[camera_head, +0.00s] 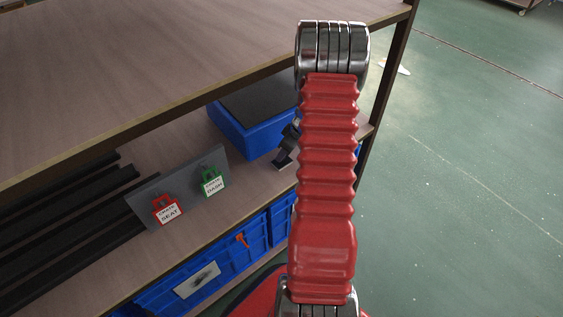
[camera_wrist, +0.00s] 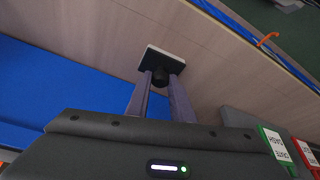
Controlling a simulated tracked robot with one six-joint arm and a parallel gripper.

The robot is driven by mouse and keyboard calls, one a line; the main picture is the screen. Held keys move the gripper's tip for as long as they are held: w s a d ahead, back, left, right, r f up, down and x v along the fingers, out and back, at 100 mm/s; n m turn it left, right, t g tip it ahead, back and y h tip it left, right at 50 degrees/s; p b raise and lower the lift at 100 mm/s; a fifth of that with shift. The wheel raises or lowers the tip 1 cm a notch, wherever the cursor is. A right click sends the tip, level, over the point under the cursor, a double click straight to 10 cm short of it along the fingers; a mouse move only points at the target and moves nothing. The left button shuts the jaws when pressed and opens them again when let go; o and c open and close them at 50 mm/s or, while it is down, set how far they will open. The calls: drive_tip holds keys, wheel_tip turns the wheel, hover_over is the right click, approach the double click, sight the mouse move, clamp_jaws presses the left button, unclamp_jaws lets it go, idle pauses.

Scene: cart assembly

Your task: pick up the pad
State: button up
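The pad (camera_wrist: 171,58) is a dark rectangular plate with a pale edge and a round black knob (camera_wrist: 160,78), in the upper middle of the wrist view. My gripper (camera_wrist: 162,77) has its two long fingers on either side of the knob, with no clear gap seen. Whether they press on it, I cannot tell. In the head view the pad (camera_head: 281,160) shows small and dark at the left edge of my red arm, over the lower shelf. Most of my gripper is hidden there behind the arm. Whether the pad rests on the shelf or is lifted is unclear.
A blue bin (camera_head: 246,137) with a dark top stands behind the pad. A grey plate with red and green tags (camera_head: 213,184) lies left on the shelf. Dark bars (camera_head: 75,220) lie farther left. The upper shelf (camera_head: 190,60) overhangs; blue crates (camera_head: 165,297) sit below.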

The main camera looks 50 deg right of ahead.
sight(285, 162)
clamp_jaws()
drive_tip(key=shift+v, duration=0.75)
wheel_tip(285, 162, up, 6)
drive_tip(key=s+a, duration=0.2)
drive_tip(key=s, duration=1.7)
drive_tip(key=shift+s+a, duration=0.15)
drive_tip(key=shift+s, duration=0.05)
drive_tip(key=shift+f, duration=0.15)
